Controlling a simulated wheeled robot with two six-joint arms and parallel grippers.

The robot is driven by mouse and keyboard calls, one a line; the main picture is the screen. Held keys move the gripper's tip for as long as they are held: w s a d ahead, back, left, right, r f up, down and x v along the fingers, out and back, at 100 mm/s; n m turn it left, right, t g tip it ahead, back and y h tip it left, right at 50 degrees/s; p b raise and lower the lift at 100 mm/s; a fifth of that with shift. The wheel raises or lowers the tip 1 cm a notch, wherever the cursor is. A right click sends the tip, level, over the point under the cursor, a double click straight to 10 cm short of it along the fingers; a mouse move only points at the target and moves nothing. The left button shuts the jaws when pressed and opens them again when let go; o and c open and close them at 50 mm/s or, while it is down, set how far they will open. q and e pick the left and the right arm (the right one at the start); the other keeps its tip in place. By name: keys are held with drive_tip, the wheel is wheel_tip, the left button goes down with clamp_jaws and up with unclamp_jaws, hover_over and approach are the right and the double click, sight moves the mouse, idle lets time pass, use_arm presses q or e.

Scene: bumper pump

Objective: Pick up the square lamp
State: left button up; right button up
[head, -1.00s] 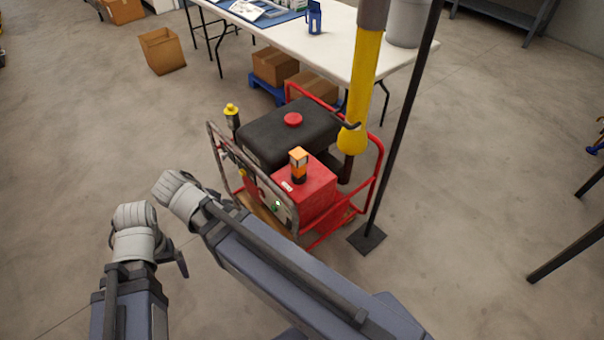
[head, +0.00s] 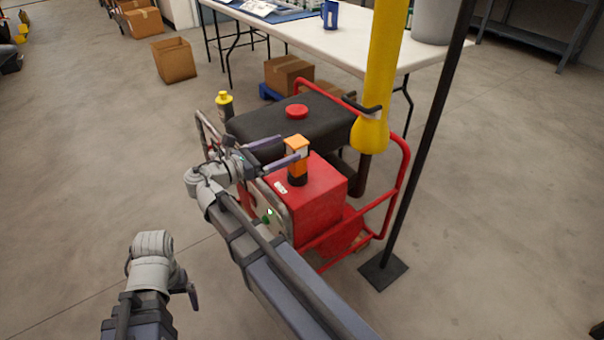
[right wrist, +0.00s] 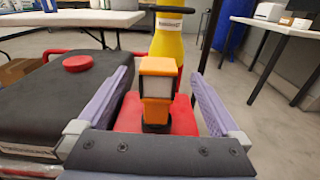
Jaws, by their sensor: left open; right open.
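The square lamp (head: 297,148), orange with a boxy head on a dark base, stands upright on the red box of the pump machine. In the right wrist view the lamp (right wrist: 156,82) shows its pale square lens face. My right gripper (head: 290,148) is open and level with the lamp, its fingertips reaching it. In the right wrist view the fingers of this gripper (right wrist: 161,76) lie left and right of the lamp, with gaps on both sides. My left gripper (head: 190,290) is low at the left, away from the machine, mostly hidden behind its wrist.
The machine has a black tank with a red cap (head: 297,111), a red tube frame (head: 400,185) and a yellow-topped post (head: 224,104). A yellow hose (head: 379,90) hangs behind the lamp. A black pole (head: 430,140) stands to the right. A white table (head: 350,45) is behind.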

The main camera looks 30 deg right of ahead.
sight(304, 140)
drive_tip(key=shift+w+d, duration=0.15)
drive_tip(key=shift+d, duration=0.3)
drive_tip(key=shift+w+d+f+b, duration=0.1)
drive_tip(key=shift+w+d+b, duration=0.05)
drive_tip(key=shift+d, duration=1.7)
drive_tip(key=shift+w+d+f+b, duration=0.1)
drive_tip(key=shift+w+d+b, duration=0.05)
drive_tip(key=shift+d, duration=1.7)
drive_tip(key=shift+c, duration=0.4)
clamp_jaws()
